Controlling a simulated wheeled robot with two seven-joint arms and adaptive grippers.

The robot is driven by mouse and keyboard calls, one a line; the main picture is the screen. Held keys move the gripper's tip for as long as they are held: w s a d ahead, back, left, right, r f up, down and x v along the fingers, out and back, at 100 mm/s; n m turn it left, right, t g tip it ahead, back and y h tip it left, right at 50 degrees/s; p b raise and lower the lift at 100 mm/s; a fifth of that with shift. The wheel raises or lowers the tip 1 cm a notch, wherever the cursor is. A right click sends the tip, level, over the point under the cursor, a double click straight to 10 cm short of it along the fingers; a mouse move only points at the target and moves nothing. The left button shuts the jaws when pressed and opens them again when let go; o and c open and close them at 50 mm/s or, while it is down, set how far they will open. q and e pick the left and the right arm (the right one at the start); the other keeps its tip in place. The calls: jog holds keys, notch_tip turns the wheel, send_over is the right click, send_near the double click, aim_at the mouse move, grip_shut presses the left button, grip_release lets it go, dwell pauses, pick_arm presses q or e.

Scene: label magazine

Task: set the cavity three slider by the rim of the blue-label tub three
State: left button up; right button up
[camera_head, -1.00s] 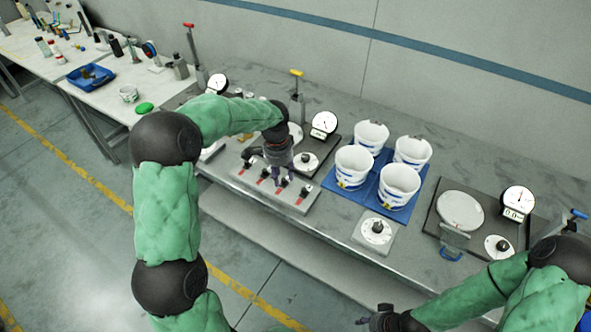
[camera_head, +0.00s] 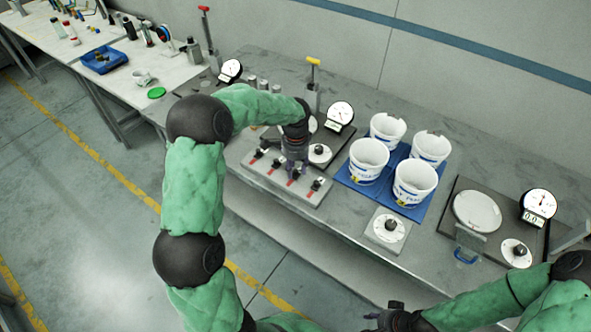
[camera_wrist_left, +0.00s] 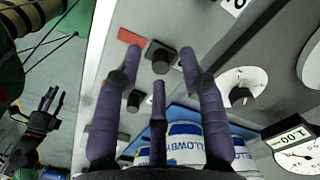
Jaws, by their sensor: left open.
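The slider block (camera_head: 262,174) is a grey plate with a row of several black knobs and red marks near the bench's front edge. My left gripper (camera_head: 293,171) is over its right half, fingers pointing down. In the left wrist view a black slider knob (camera_wrist_left: 161,62) shows between the open fingertips (camera_wrist_left: 188,62); I see no grip on it. Several white tubs with blue labels stand on a blue mat (camera_head: 350,186) to the right; the front right tub (camera_head: 414,184) is one. I cannot read which is number three. My right gripper (camera_head: 392,318) is low at the bottom, fingers apart in the wrist view.
A round dial plate (camera_head: 387,229) lies in front of the tubs. A scale with a round pan (camera_head: 477,211) and gauge (camera_head: 539,204) stands at right. Another gauge (camera_head: 341,112) and a yellow-handled press (camera_head: 312,85) stand behind the sliders.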

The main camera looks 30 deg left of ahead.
aim_at(289, 184)
pick_arm(q)
jog(key=shift+f, duration=0.4)
jog(key=shift+c, duration=0.3)
grip_shut()
jog(key=shift+s+a+r, duration=0.1)
jog(key=shift+s+a, duration=0.1)
jog(key=shift+s, duration=1.6)
jog(key=shift+o, duration=0.3)
grip_release()
jog(key=shift+s, duration=0.1)
